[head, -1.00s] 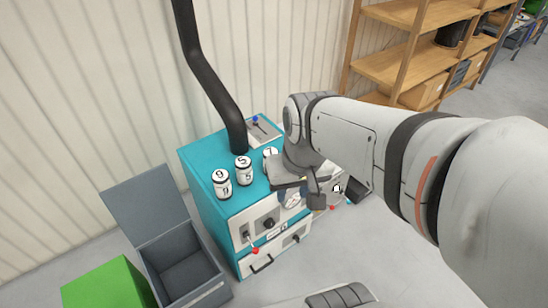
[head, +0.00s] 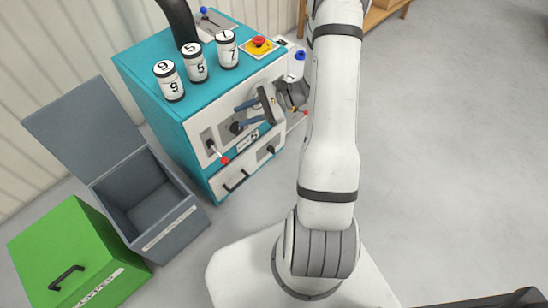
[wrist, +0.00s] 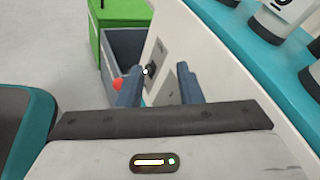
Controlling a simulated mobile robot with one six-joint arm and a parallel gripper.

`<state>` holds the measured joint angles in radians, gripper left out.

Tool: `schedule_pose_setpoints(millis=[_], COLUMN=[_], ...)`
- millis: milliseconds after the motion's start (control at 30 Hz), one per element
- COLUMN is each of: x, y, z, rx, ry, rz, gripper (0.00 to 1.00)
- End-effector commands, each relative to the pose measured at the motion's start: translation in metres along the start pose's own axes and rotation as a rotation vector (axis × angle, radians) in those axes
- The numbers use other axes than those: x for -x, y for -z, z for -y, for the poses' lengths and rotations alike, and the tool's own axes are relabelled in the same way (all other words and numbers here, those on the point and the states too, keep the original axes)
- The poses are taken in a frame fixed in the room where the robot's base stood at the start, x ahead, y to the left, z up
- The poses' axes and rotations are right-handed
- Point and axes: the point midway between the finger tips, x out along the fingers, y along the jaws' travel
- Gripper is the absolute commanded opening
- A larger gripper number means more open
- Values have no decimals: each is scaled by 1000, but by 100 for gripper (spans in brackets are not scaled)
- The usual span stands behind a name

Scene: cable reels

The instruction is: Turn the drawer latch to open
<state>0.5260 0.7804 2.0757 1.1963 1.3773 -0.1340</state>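The teal cabinet (head: 150,88) has a white front panel with a black turning knob (head: 236,127), which looks like the latch. Below it is a drawer front (head: 250,168) with a black handle (head: 236,181) and a small dark fitting (head: 270,149); the drawer looks shut. My gripper (head: 239,115) is at the panel, its blue fingers pointing left, close to the knob. In the wrist view my gripper (wrist: 159,74) is open, with the knob (wrist: 150,72) seen between the fingers. I cannot tell whether they touch it.
Numbered cans (head: 196,66) and a red emergency button (head: 259,42) stand on the cabinet top. A grey open bin (head: 150,205) and a green box (head: 70,250) stand to the left. Floor at right is clear.

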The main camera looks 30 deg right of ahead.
Motion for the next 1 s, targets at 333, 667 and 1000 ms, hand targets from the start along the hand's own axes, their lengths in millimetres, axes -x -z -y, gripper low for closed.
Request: schedule_pose_setpoints(millis=[333,667,1000], x=[17,38,27], y=[239,378,400], z=[-50,-124,-114], rx=[-333,-499,-516], ry=[587,985,1039], rz=[88,66,57], gripper=[33,33,33])
